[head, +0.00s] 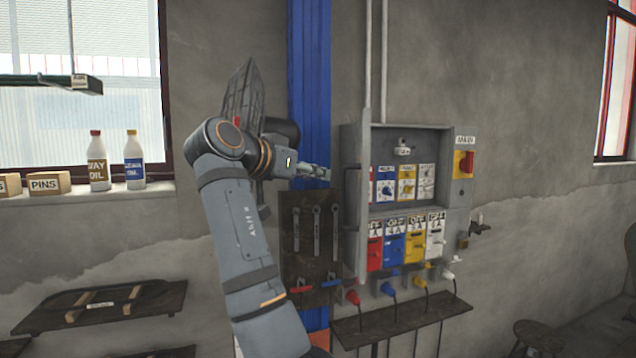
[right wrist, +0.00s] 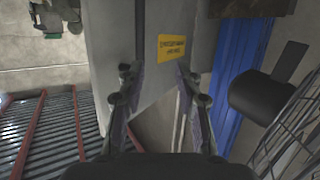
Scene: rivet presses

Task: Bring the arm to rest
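My right arm (head: 240,225) rises from the bottom of the head view and bends at an elbow-like joint. Its right gripper (head: 322,173) points right, toward the left side of the grey electrical cabinet (head: 352,215). In the right wrist view the right gripper (right wrist: 157,80) has its two fingers well apart with nothing between them. Behind the fingers is a grey panel (right wrist: 118,40) with a yellow label (right wrist: 172,48). I cannot tell how far the fingertips are from it. My left gripper is not in view.
The cabinet has coloured switches, a red main switch (head: 466,163) and plugs below. A blue column (head: 309,70) and a dark tool board (head: 297,262) are close to the arm. Bottles (head: 98,165) stand on the left sill. A wall shelf (head: 100,306) is at lower left.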

